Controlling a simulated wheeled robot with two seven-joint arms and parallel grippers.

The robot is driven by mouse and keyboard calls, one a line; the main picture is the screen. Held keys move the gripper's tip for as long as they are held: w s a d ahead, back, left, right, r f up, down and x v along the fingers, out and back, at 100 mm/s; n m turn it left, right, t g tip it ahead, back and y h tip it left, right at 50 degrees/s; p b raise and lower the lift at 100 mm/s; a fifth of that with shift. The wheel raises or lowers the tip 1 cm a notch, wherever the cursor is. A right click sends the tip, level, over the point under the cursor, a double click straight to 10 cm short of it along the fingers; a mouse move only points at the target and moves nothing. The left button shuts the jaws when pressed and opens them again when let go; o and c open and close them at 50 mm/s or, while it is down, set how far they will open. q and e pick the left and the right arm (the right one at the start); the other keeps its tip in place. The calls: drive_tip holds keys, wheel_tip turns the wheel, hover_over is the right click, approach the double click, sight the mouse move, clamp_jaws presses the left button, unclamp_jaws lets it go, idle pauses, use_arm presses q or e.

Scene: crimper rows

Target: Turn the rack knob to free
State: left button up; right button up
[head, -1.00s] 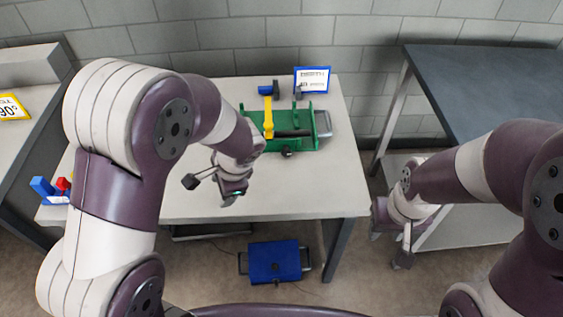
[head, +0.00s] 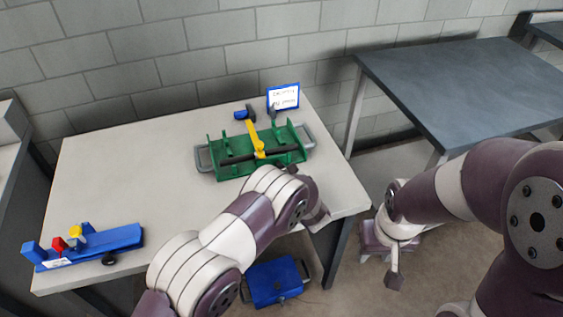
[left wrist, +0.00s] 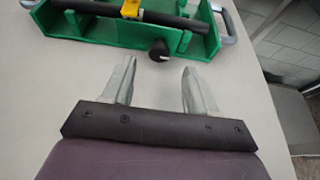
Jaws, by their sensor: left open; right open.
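The green rack (head: 235,172) stands at the back right of the light table, with a black bar across it and a yellow lever (head: 254,133) upright at its middle. Its black knob (left wrist: 160,50) sticks out from the front side in the left wrist view. In that view my left gripper (left wrist: 156,88) is open and empty, its fingers pointing at the rack and apart from the knob, which lies just beyond the gap between the tips. In the head view the left fingers are hidden by my arm. My right gripper (head: 393,280) hangs open and empty, right of the table.
A blue fixture (head: 120,238) with red and yellow blocks sits at the table's front left. A small sign (head: 284,97) stands behind the rack. A blue case (head: 272,283) is under the table edge. A dark table (head: 450,85) stands right. The table's middle left is clear.

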sight(281, 168)
use_arm(q)
drive_tip(key=x, duration=0.6)
drive_tip(key=shift+w+a+f, duration=0.1)
drive_tip(key=shift+f, duration=0.15)
use_arm(e)
drive_tip(key=shift+r, duration=0.45)
drive_tip(key=shift+d, duration=0.1)
